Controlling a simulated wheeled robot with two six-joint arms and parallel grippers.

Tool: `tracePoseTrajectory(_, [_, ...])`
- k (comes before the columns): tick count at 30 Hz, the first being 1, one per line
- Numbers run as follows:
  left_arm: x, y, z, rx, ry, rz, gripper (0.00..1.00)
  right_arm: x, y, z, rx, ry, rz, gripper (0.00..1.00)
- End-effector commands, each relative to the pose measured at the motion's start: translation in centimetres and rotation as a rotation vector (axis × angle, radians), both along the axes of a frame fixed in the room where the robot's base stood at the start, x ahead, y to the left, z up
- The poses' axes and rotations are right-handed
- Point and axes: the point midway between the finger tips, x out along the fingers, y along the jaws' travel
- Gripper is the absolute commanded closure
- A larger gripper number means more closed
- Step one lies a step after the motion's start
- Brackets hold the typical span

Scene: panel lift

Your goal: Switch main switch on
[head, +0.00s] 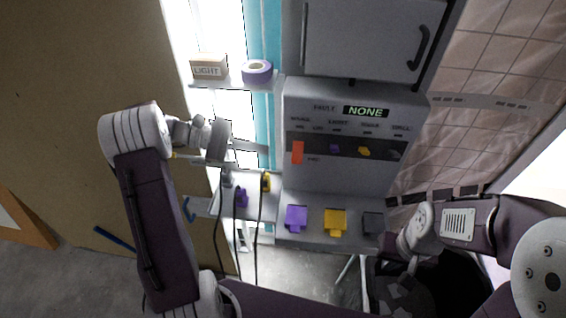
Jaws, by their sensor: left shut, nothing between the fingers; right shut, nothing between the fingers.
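The grey control panel (340,173) stands in the middle, with a dark strip of small switches under faint labels. An orange-red upright lever (297,152) sits at the strip's left end; I take it for the main switch, but its label is too blurred to read. Small purple (334,149) and yellow (364,151) switches sit to its right. A display (366,112) beside the word FAULT reads NONE. My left gripper (252,153) is shut and empty, left of the lever and apart from it in the picture. My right gripper (402,282) is shut and empty, low at the right.
Purple (296,217), yellow (335,222) and dark grey (372,223) blocks sit on the ledge below the panel. A box marked LIGHT (209,66) and a purple tape roll (257,71) stand on a shelf. Black cables hang below my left gripper. A grey cabinet (360,35) is above.

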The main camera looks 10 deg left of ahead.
Motion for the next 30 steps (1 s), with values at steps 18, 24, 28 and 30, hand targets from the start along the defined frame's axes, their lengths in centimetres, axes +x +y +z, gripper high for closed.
tracePoseTrajectory(18, [0.0, 1.5, -1.9, -0.02, 0.034, 0.07, 1.0, 0.0, 0.0, 0.0, 0.0, 0.0, 0.0, 1.0])
tracePoseTrajectory(24, [1.0, -2.2, -3.0, -0.02, 0.035, 0.068, 1.0, 0.0, 0.0, 0.7, 0.0, 0.0, 0.0, 1.0])
tracePoseTrajectory(28, [1.6, -4.3, -3.7, -0.019, 0.035, 0.067, 1.0, 0.0, 0.0, 1.1, 0.0, 0.0, 0.0, 1.0])
tracePoseTrajectory(30, [2.0, -5.2, -4.0, -0.02, 0.034, 0.069, 1.0, 0.0, 0.0, 1.3, 0.0, 0.0, 0.0, 1.0])
